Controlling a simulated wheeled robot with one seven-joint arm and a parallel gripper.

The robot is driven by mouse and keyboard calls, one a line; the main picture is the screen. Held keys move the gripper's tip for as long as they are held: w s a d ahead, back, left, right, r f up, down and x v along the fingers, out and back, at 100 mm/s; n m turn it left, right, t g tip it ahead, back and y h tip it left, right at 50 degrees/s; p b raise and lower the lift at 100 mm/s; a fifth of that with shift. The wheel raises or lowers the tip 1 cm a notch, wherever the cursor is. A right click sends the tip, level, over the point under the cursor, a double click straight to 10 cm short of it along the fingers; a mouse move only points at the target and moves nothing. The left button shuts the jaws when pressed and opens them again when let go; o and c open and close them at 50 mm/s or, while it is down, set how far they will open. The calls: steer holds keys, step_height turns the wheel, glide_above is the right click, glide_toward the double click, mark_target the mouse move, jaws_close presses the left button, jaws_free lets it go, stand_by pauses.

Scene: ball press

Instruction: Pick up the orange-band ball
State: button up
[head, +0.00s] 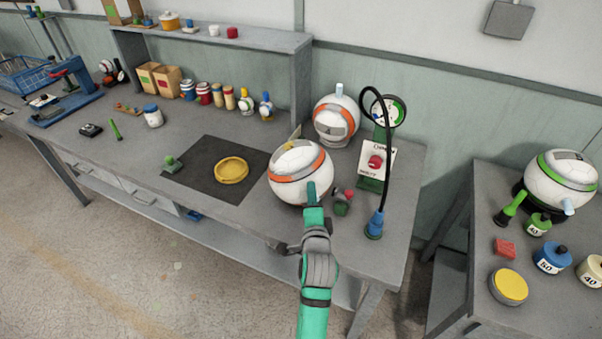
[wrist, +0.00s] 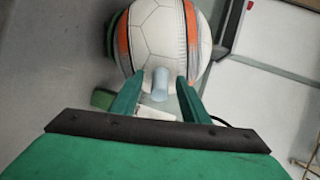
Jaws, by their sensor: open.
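A white ball with an orange band (head: 297,163) sits on the bench at the right edge of the dark mat. A second white ball with an orange band (head: 333,127) and a pale blue peg stands behind it. My gripper (head: 312,192) is in front of the nearer ball and covers part of it. In the wrist view, a ball with an orange band (wrist: 158,38) fills the upper middle. Its pale blue peg (wrist: 160,84) stands between my open fingers (wrist: 160,94). I cannot tell whether the fingers touch it.
A gauge stand (head: 376,165) with a black hose rises right of the balls. A small green and red object (head: 342,203) lies close to my gripper. A yellow dish (head: 231,170) sits on the dark mat (head: 203,155). A green-band ball (head: 561,180) stands on the right-hand table.

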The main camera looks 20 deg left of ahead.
jaws_close()
steer(key=shift+r, duration=0.1)
